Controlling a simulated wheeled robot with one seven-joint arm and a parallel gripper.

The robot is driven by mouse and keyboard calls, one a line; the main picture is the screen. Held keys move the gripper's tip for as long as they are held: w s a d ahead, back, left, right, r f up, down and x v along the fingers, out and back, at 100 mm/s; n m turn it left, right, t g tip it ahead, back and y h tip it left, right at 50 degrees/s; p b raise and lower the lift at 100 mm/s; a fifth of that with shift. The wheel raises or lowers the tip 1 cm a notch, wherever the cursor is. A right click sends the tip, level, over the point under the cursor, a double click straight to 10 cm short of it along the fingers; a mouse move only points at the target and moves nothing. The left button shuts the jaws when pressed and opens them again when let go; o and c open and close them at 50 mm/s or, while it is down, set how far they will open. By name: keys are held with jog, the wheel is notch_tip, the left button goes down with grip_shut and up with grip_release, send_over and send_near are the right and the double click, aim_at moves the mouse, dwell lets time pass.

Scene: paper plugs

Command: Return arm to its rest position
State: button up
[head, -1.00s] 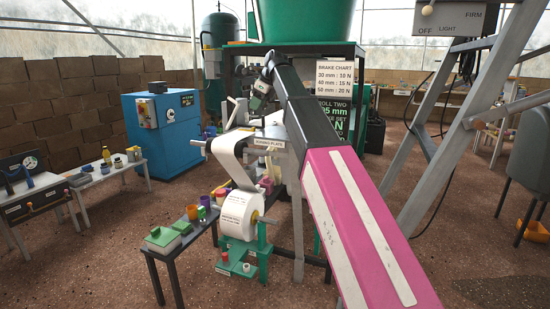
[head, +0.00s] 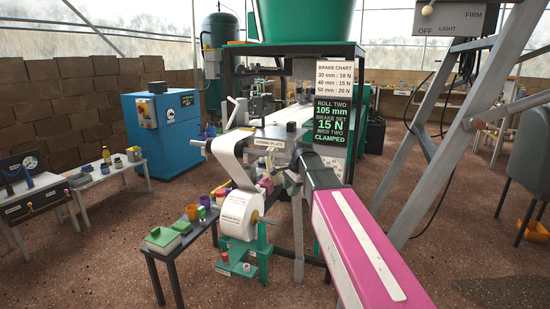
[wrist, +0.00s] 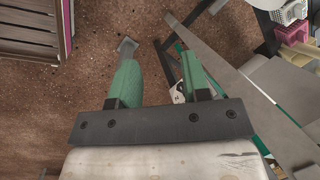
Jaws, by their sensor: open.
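My gripper (wrist: 155,58) shows in the wrist view with its two green fingers apart and nothing between them. It points down over the brown floor. A grey tilted panel (wrist: 240,95) lies just to the right of the fingers. In the head view my pink and black arm reaches in from the lower right and ends near the splicing plate (head: 268,141). The gripper itself cannot be clearly made out there. A white paper web runs over that plate down to a paper roll (head: 238,215) on a green stand (head: 262,245).
A small dark table (head: 170,250) with cups and green boxes stands left of the roll. A blue cabinet (head: 172,135) is farther back. A grey slanted frame (head: 440,130) stands at the right. A slatted brown item (wrist: 30,30) is at the wrist view's upper left.

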jog(key=s+d+f+n+h, duration=0.1)
jog(key=s+d+f+n, duration=0.4)
jog(key=s+f, duration=0.5)
jog(key=s+d+f+n+g+h, duration=0.1)
jog(key=s+d+f+n, duration=0.5)
jog(key=s+f, duration=0.5)
notch_tip(320, 180, down, 3)
jog(key=shift+s+d+r+n+g+h, duration=0.2)
jog(key=shift+d+n+g+h, duration=0.1)
jog(key=shift+d, duration=0.4)
